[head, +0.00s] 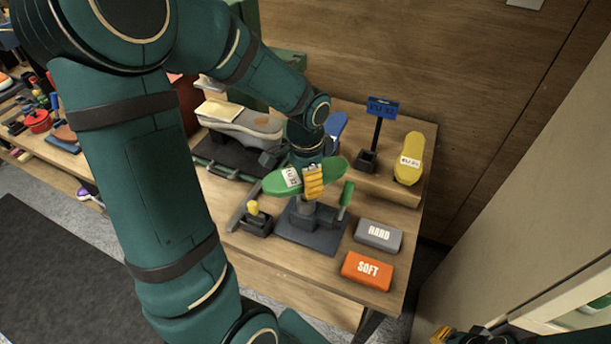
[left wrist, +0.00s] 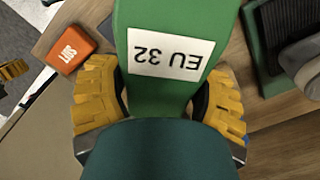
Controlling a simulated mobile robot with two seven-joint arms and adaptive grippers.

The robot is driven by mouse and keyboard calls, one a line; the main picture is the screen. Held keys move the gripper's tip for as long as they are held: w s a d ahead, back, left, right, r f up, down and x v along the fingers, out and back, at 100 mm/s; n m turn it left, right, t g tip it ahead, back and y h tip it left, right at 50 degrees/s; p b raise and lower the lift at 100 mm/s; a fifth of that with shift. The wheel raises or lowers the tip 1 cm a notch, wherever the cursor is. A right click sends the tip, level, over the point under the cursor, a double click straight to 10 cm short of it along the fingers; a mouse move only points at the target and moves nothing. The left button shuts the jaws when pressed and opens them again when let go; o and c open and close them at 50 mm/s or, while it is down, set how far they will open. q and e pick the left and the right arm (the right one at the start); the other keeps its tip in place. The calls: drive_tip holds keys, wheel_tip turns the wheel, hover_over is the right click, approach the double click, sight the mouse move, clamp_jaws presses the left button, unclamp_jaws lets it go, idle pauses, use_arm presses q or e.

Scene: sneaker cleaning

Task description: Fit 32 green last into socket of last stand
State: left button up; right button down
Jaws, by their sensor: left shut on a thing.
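The green last (head: 266,184) is held level by my left gripper (head: 314,182), whose yellow fingers close on its sides. In the left wrist view the last (left wrist: 170,92) carries a white "EU 32" label between the fingers. The last stand (head: 312,238) has a dark base plate and a short grey post below the last, with an upright green-topped piece at its right. The socket is hidden under the last and gripper; I cannot tell whether the last touches it. My right gripper (head: 440,335) shows only partly at the lower right edge.
Grey HARD block (head: 378,235) and orange SOFT block (head: 367,269) lie right of the stand. A small yellow-topped holder (head: 256,220) stands left. Behind are a grey shoe (head: 245,124), a blue last (head: 335,124), a blue sign (head: 383,107) and a yellow last (head: 408,160).

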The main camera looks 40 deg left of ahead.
use_arm(q)
drive_tip(key=shift+f+b, duration=1.35)
drive_tip(key=shift+f, duration=0.45)
drive_tip(key=o, duration=1.3)
drive_tip(key=shift+r, duration=0.15)
wheel_tip(320, 180, up, 12)
drive_tip(key=shift+d+f, duration=0.1)
